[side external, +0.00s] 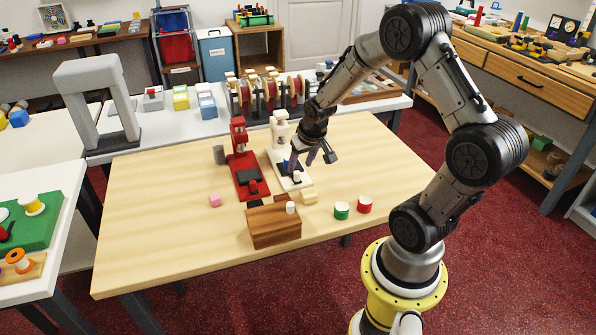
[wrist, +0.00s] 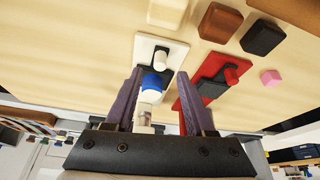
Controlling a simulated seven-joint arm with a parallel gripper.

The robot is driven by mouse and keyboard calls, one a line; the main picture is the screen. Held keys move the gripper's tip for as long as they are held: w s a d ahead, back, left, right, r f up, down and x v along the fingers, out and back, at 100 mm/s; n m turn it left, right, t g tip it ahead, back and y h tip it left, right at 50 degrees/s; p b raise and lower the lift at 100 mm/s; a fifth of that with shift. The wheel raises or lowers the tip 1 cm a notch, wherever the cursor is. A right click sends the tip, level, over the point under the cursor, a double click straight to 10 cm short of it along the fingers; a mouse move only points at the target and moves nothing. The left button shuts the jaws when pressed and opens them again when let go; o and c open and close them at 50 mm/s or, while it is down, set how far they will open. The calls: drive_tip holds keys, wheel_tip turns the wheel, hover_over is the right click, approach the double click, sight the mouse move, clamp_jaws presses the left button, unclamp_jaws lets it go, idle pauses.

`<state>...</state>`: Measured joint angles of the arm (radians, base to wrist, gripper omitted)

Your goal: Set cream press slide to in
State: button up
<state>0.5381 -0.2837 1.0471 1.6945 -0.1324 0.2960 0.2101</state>
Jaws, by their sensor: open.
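The cream press (side external: 283,142) stands upright on the table, its cream base (wrist: 146,48) toward the table's front. A dark slide lies along the base, with a pale knob (side external: 297,177) near its front end. A blue part (wrist: 154,83) shows at the press head. My gripper (side external: 312,156) is open and empty, low over the press. In the wrist view its two fingers (wrist: 158,78) stand on either side of the press head, with gaps visible. The slide's exact position is partly hidden by the head and fingers.
A red press (side external: 246,168) stands close beside the cream one. A wooden box (side external: 273,228), a pink cube (side external: 215,201), a cream block (side external: 309,197), a green cylinder (side external: 342,211) and a red cylinder (side external: 364,206) lie in front. The table's left side is clear.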

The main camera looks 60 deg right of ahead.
sight(297, 173)
drive_tip(key=shift+x, duration=2.3)
drive_tip(key=shift+r, duration=0.1)
clamp_jaws()
